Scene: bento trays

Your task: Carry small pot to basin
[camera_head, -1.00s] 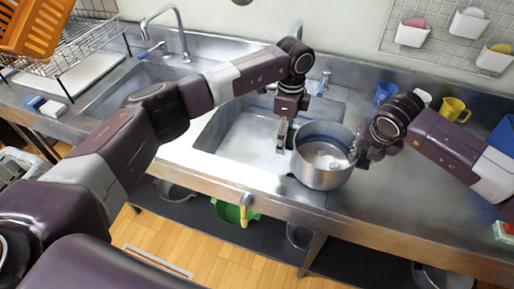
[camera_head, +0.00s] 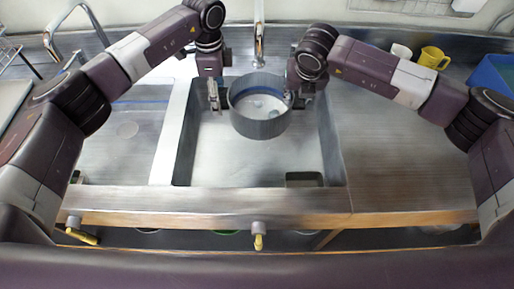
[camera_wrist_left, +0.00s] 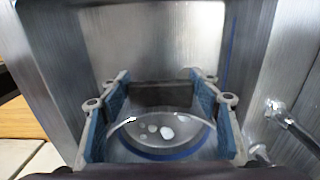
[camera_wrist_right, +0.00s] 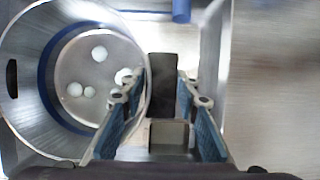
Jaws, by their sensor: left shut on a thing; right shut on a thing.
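The small pot (camera_head: 258,122) is grey metal, upright, and hangs over the basin (camera_head: 220,168), toward its back. Small white round spots show inside the pot (camera_wrist_right: 65,72) in the right wrist view; I cannot tell if they are objects or reflections. My left gripper (camera_head: 214,96) is shut on the pot's left side. My right gripper (camera_head: 296,100) is shut on its right side. A dark handle piece (camera_wrist_right: 162,85) shows between the right fingers. Another dark piece (camera_wrist_left: 152,94) lies between the left fingers.
A tap (camera_head: 259,45) stands behind the basin. A yellow mug (camera_head: 433,57), a white cup (camera_head: 400,51) and a blue bin (camera_head: 494,74) stand at the back right. Another tap (camera_head: 75,22) is at the left. The right counter (camera_head: 390,150) is clear.

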